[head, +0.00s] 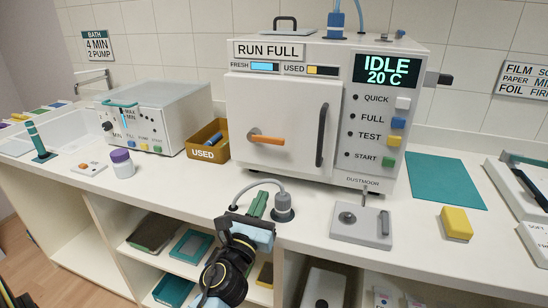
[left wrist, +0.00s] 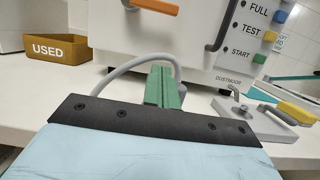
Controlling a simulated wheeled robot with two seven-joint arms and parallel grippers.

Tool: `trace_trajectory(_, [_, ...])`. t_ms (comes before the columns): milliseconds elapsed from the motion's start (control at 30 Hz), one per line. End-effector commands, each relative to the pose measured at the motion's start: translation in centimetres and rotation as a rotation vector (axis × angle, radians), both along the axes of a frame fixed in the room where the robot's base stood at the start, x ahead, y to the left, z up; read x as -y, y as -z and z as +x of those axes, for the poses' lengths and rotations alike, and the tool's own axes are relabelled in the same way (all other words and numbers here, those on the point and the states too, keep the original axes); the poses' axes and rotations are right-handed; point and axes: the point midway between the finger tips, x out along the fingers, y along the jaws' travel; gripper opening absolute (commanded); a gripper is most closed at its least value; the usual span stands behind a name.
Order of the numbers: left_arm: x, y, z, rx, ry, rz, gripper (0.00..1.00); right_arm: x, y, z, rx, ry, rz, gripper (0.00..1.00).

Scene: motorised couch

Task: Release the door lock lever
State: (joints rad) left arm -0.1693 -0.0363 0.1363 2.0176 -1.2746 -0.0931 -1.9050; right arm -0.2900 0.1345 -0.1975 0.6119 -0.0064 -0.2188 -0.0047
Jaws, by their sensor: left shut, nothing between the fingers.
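The white steriliser (head: 285,120) stands on the counter with its door closed. An orange lever (head: 268,138) lies nearly level across the door; I take it for the lock lever. It also shows at the top edge of the left wrist view (left wrist: 157,6). A dark grey upright handle (head: 321,135) is to its right, also in the left wrist view (left wrist: 217,25). My left gripper (head: 261,197) has green fingers, shut and empty, in front of the machine, below and apart from the lever. The fingers show centrally in the left wrist view (left wrist: 163,85). My right gripper is not in view.
A grey hose and its dark fitting (head: 283,207) are close beside my left fingers. A grey latch block (head: 362,226) and a yellow block (head: 456,223) lie to the right. The USED bin (head: 207,152) is left of the machine. Open shelves lie under the counter.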

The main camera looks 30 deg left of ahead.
Motion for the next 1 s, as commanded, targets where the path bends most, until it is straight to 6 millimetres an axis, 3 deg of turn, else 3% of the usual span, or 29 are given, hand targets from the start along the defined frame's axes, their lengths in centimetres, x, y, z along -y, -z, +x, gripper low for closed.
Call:
trace_trajectory(367, [-0.1,-0.2,0.4,0.001,0.001,0.000,0.00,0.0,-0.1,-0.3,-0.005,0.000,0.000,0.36])
trace_trajectory(567, [-0.7,-1.1,3.0,0.004,0.000,0.001,0.00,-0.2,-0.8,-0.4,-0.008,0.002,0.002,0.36])
trace_trajectory(900, [-2.4,-2.7,9.8,0.002,0.000,-0.002,0.00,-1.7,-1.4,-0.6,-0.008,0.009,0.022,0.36])
trace_trajectory(1000, [-2.3,-4.5,9.5,0.001,0.000,0.000,0.00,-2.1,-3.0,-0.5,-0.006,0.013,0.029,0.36])
